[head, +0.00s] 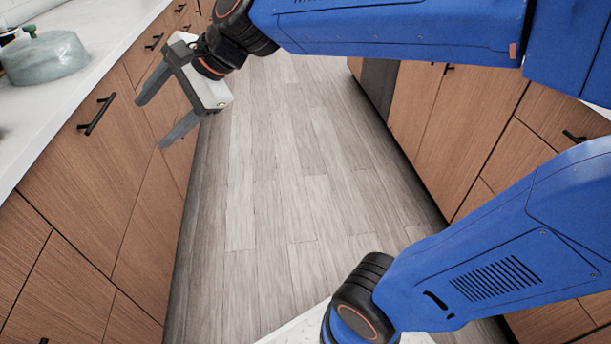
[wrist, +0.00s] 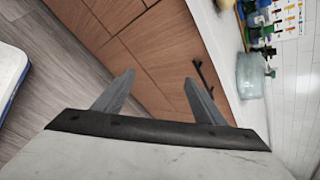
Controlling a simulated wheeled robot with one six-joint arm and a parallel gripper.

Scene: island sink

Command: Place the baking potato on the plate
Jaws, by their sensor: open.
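My gripper (head: 150,122) is open and empty. It hangs over the floor aisle, in front of the left cabinets and below the countertop edge. In the wrist view, my gripper's two fingers (wrist: 158,98) are spread apart with nothing between them, facing wooden cabinet fronts. I see no baking potato and no plate in either view.
The left countertop (head: 108,20) holds a translucent bluish jug (head: 45,58), also seen in the wrist view (wrist: 251,76). Wooden cabinets (head: 88,190) with black handles (head: 97,114) line the left, with more cabinets (head: 440,120) at right. The wood floor (head: 270,190) between is clear.

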